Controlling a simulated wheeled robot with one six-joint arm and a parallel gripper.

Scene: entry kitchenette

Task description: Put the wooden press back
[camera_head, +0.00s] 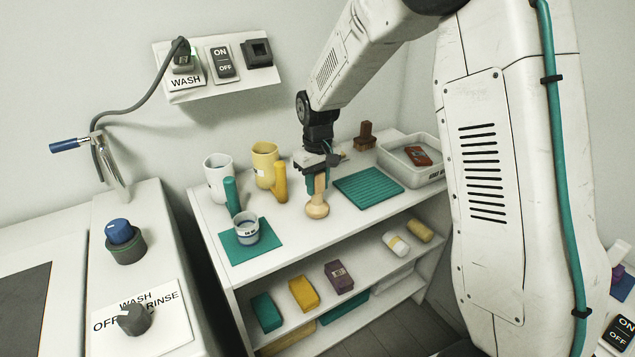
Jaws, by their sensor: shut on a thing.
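The wooden press (317,208) is pale wood with a rounded, wider lower end. It is upright below my gripper (317,183), which is shut on its upper part. The fingers hide some of its handle. It is over the white top shelf, between the yellow upright piece and the ribbed teal mat (368,187). I cannot tell whether its lower end touches the shelf.
A white mug (217,178), a yellow mug (265,165) and a small cup (245,230) on a teal mat (237,257) stand left. A dark brown object (365,136) and a white bin (432,176) are at the back right. The ribbed mat is bare.

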